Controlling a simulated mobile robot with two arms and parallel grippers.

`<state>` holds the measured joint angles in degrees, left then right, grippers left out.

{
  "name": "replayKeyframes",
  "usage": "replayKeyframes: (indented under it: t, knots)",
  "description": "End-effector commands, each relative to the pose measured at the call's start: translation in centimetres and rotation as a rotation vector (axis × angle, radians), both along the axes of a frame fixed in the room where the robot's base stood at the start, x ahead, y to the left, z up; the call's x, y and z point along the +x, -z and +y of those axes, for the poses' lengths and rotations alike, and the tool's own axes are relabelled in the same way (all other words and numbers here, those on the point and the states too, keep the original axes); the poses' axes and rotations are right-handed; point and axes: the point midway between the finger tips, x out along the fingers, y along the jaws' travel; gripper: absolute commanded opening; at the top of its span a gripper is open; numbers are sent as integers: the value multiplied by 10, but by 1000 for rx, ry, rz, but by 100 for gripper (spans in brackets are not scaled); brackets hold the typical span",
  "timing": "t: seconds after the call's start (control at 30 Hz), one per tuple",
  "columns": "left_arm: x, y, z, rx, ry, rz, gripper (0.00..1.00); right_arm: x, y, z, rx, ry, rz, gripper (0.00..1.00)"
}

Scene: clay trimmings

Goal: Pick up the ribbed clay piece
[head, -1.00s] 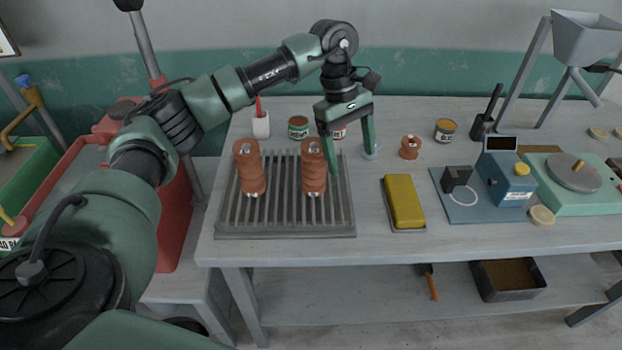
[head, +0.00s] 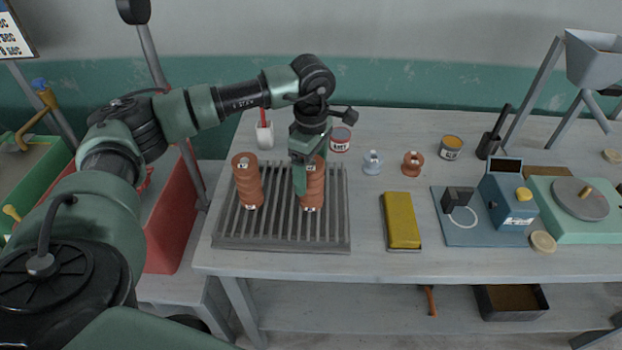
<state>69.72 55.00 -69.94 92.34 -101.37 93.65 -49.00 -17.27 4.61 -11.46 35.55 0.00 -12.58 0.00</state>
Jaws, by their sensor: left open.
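Two ribbed, reddish-brown clay pieces stand upright on a grey slatted rack (head: 228,240). The left ribbed clay piece (head: 249,186) is clear of my gripper. The right ribbed clay piece (head: 316,188) is partly hidden behind my left gripper (head: 300,190). The gripper points down, open, and is seen nearly edge-on, with one finger covering most of the other. Its near finger overlaps the left side of the right piece; I cannot tell if it touches. My right gripper is not in view.
A yellow block (head: 402,220) lies right of the rack. Behind stand a white cup (head: 265,135), a red-labelled tin (head: 340,140), a small blue-grey spool (head: 372,163) and a small brown spool (head: 413,163). A blue device (head: 508,200) sits further right. The front strip of table is clear.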

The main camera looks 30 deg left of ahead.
Motion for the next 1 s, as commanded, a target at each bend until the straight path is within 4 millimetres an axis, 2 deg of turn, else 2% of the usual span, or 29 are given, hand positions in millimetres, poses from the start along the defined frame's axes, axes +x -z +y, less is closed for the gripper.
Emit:
replayKeyframes:
  t: [0.03, 0.1, 0.23, 0.5, 0.53, 0.57, 0.8, 1.0]
  knots:
    - [-2, 3, 0, 0, 0, 6, 79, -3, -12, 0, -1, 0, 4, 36]
    - [-3, 15, 0, 1, 0, 5, 79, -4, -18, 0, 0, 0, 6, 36]
    - [-2, 32, 0, 1, -1, 3, 79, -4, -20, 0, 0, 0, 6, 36]
    - [-1, 38, 0, 0, 0, 0, 79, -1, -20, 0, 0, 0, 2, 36]
    - [-1, 38, 0, 0, 0, 0, 77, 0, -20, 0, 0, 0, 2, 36]
    - [-1, 38, 0, 0, 0, 0, 68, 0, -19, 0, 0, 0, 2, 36]
    - [-1, 37, 0, -1, 1, 0, 2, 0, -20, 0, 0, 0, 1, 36]
    - [0, 36, 0, -2, 1, -3, 0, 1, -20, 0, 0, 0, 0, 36]
